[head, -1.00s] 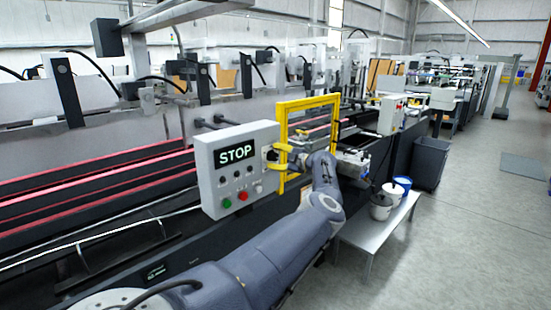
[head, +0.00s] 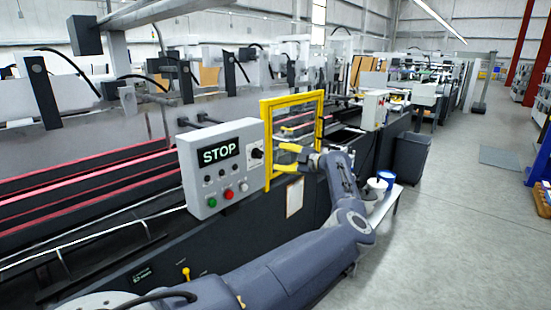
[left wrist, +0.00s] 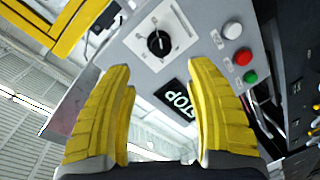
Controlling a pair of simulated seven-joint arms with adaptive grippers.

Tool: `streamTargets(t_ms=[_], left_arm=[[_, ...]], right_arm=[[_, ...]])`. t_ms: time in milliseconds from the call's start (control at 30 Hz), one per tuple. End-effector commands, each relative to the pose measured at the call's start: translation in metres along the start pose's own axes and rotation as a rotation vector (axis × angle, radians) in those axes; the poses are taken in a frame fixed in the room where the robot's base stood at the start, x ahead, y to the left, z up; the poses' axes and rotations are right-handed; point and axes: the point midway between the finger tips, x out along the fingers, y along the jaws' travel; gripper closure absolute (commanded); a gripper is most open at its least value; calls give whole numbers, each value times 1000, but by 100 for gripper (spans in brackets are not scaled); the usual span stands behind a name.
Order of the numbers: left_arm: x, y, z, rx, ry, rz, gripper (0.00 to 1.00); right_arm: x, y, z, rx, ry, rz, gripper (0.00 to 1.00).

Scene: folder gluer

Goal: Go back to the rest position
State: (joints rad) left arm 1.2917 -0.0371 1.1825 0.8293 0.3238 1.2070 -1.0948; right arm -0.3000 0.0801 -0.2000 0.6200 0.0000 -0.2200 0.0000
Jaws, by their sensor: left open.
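My left gripper (head: 286,158) is open and empty, its yellow fingers apart in front of the yellow guard frame, to the right of the control box (head: 222,165). In the left wrist view the gripper (left wrist: 152,110) shows both fingers spread, with the control box (left wrist: 185,62) beyond them. The box has a lit STOP display (head: 219,153), a black rotary knob (head: 257,153), a red button (head: 228,193) and a green button (head: 212,202). The knob also shows in the left wrist view (left wrist: 159,43), clear of the fingers. My right gripper is not in view.
The yellow guard frame (head: 266,145) stands close behind my left gripper. The long machine with red rails (head: 90,185) runs along the left. A side table (head: 384,205) with a white bucket (head: 376,187) and a grey bin (head: 411,154) stand at right. Floor on the right is open.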

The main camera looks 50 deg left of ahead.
Motion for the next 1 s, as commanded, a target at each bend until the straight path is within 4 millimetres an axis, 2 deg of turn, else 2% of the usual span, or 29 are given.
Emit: streamTargets(t_ms=[167,700,867,1000], left_arm=[[-6,0,0,0,0,0,45],[-6,2,1,-31,-5,9,45],[-10,28,13,-93,-61,119,45],[-31,80,25,-128,-135,302,45]], right_arm=[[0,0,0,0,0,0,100],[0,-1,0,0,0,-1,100],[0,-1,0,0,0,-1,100],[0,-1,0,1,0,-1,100]])
